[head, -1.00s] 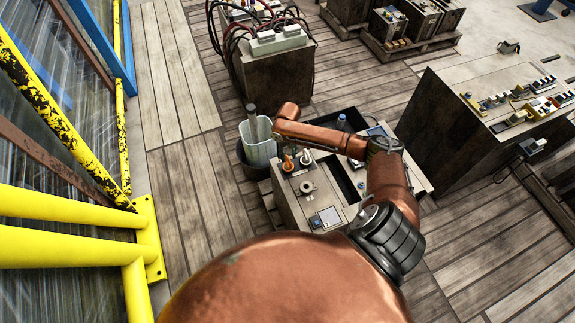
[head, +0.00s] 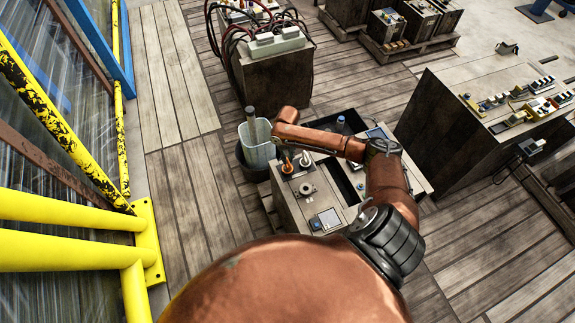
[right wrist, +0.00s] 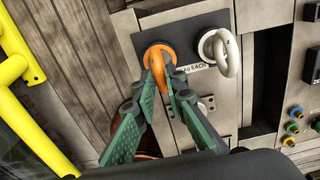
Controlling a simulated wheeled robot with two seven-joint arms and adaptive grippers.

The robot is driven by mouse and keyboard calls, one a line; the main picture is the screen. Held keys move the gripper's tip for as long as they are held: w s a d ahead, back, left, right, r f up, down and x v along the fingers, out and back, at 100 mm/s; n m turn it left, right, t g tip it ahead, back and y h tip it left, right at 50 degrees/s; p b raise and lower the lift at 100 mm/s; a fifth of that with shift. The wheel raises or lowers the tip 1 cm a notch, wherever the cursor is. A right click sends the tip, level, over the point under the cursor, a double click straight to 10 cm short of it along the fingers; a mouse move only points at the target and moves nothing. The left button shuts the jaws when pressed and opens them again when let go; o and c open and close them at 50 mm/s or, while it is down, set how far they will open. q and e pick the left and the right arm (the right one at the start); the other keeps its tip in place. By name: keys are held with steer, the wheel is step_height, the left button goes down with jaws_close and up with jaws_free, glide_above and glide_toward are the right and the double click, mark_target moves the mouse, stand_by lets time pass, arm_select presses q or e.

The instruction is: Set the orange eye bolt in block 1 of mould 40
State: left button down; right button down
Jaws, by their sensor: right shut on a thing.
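The orange eye bolt (right wrist: 160,54) stands on a dark plate (right wrist: 180,37) at the top of a grey block in the right wrist view. It also shows small in the head view (head: 287,165). My right gripper (right wrist: 167,84), with green-padded fingers, is shut on the eye bolt's ring at its near side. A pale grey eye bolt (right wrist: 228,54) stands beside it on the same plate, apart from the fingers. The orange bolt's lower end is hidden, so I cannot tell how deep it sits. My left gripper is not in view.
A light bucket (head: 258,150) with a grey rod in it stands left of the block. A dark opening (right wrist: 269,65) and coloured connectors (right wrist: 292,128) lie right of the bolts. Yellow rails (head: 70,225) run along the left. Plank floor is clear between the blocks.

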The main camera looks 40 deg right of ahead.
steer(key=shift+r, duration=0.2)
steer(key=shift+r+p, duration=1.95)
